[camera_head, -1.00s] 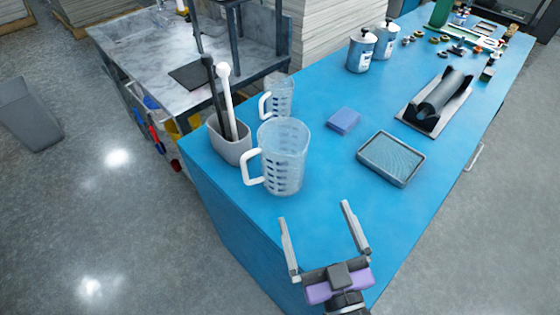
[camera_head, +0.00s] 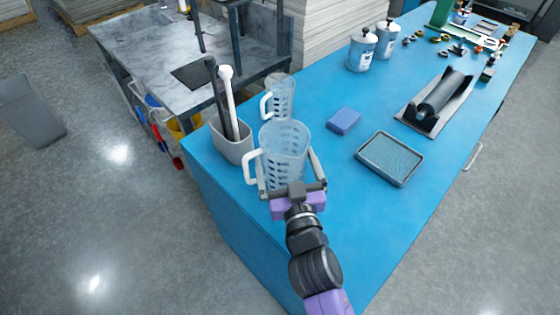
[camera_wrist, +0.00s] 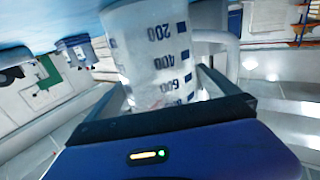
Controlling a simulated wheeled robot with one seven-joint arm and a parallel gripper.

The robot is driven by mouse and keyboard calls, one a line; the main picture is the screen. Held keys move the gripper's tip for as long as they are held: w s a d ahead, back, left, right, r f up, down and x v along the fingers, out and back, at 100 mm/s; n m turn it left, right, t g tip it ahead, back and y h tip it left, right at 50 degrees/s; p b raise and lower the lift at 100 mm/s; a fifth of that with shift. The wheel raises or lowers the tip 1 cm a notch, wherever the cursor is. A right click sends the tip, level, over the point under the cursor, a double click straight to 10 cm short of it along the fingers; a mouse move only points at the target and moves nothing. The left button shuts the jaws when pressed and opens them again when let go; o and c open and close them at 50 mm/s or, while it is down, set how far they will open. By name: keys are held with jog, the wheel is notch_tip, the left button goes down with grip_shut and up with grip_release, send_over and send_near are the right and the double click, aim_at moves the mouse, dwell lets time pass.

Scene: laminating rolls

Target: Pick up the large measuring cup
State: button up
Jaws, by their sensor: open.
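The large measuring cup (camera_head: 284,150) is clear with dark graduation marks and a white handle on its left. It stands upright on the blue table near its front left end. My gripper (camera_head: 289,170) is open, with one finger on each side of the cup's body. Whether the fingers touch the cup cannot be told. In the wrist view the cup (camera_wrist: 150,50) fills the space between the fingers, with the marks 200, 400 and 600 readable and the handle to the right. A smaller measuring cup (camera_head: 281,95) stands just behind it.
A grey holder (camera_head: 232,145) with a black and a white tool stands close left of the cup. A blue sponge (camera_head: 344,121) and a grey tray (camera_head: 391,158) lie to the right. A roller on a stand (camera_head: 436,103) and two canisters (camera_head: 361,51) stand farther back.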

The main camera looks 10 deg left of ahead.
jog(key=shift+x, duration=1)
jog(key=c, duration=1.1)
